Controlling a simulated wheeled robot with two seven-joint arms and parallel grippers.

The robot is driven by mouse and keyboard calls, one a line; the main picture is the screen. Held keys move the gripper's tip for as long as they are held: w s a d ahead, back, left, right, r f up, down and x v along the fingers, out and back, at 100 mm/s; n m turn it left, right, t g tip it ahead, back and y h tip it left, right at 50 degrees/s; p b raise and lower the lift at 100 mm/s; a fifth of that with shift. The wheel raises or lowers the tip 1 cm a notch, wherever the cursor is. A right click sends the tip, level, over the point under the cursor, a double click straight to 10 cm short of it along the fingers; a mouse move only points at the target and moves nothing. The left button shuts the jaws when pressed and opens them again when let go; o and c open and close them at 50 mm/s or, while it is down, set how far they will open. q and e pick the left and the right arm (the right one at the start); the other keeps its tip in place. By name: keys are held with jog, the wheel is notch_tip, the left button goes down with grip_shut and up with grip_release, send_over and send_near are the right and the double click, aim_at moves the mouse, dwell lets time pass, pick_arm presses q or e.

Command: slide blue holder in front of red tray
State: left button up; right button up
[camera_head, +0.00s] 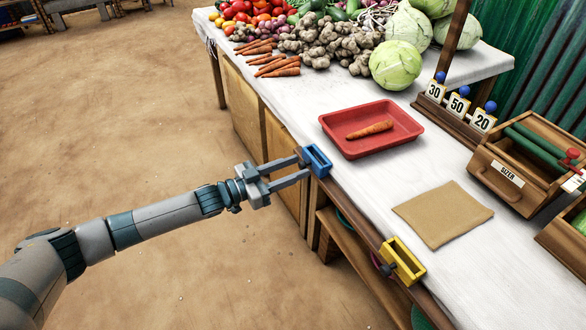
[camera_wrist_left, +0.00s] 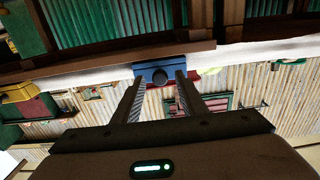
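The blue holder (camera_head: 317,160) sits on the table's front edge, just below the left corner of the red tray (camera_head: 401,131). It also shows in the left wrist view (camera_wrist_left: 160,69), with a dark knob on the side facing me. The red tray lies on the white tabletop with a carrot (camera_head: 370,130) in it. My left gripper (camera_head: 304,167) is at the blue holder, fingers pointing at it. Its fingers are spread apart, with the knob between their tips in the wrist view. Whether the tips touch the holder is unclear. My right gripper is not seen.
A yellow holder (camera_head: 403,261) sits further along the same edge, to the lower right. A brown cloth (camera_head: 443,214) lies between it and the tray. Number cards (camera_head: 458,105) and a wooden sizer box (camera_head: 507,176) stand at the right. Vegetables fill the far end.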

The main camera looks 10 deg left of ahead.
pick_arm(q)
jog(key=shift+a, duration=0.1)
jog(key=v, duration=1.7)
jog(key=shift+s, duration=0.15)
